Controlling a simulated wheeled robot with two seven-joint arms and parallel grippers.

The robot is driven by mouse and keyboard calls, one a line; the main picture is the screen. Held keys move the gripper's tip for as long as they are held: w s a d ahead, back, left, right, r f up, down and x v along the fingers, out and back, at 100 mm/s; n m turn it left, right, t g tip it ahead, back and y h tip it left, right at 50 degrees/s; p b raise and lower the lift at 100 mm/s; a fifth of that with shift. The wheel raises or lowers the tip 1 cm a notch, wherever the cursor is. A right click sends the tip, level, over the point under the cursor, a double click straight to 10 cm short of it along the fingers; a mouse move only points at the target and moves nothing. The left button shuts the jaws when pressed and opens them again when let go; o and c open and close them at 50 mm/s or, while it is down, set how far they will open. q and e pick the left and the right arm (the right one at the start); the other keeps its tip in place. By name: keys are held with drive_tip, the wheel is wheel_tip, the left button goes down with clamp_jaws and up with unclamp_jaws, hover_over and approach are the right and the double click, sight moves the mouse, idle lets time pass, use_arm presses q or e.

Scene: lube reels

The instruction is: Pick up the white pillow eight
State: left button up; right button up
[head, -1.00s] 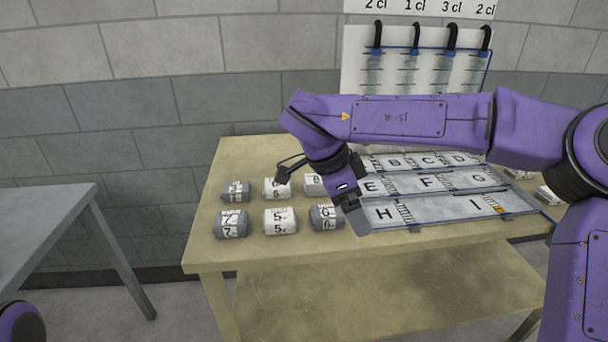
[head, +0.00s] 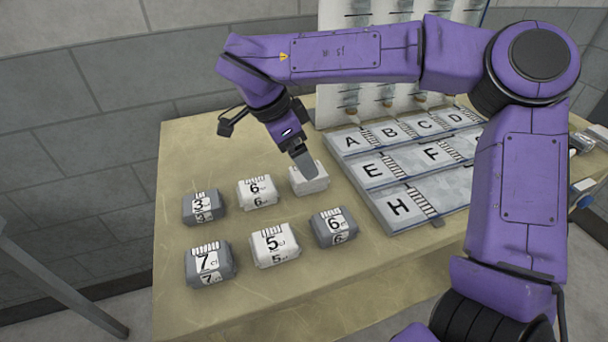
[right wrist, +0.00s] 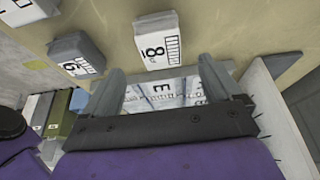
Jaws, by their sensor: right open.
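The white pillow eight (head: 314,186) lies on the table, at the right end of the back row of pillows. Its label is hidden by my right gripper (head: 306,174) in the head view. In the right wrist view the pillow (right wrist: 152,43) shows its "8" and lies just beyond the fingertips, roughly centred between them. My right gripper (right wrist: 165,74) is open and empty, with its fingers apart. In the head view it points down at the pillow; whether it touches cannot be told. My left gripper is not in view.
A grey pillow six (head: 334,227) and a white pillow five (head: 274,245) lie in front. A white pillow six (head: 257,192), a grey three (head: 204,207) and a grey seven (head: 210,264) lie left. A lettered tray (head: 372,212) stands close on the right. The table's front is clear.

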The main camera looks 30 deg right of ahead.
sight(301, 187)
drive_tip(key=x, duration=0.6)
drive_tip(key=shift+a+f, duration=0.1)
drive_tip(key=shift+w+f, duration=0.1)
drive_tip(key=shift+f, duration=0.1)
drive_tip(key=c, duration=1)
drive_tip(key=shift+c, duration=0.2)
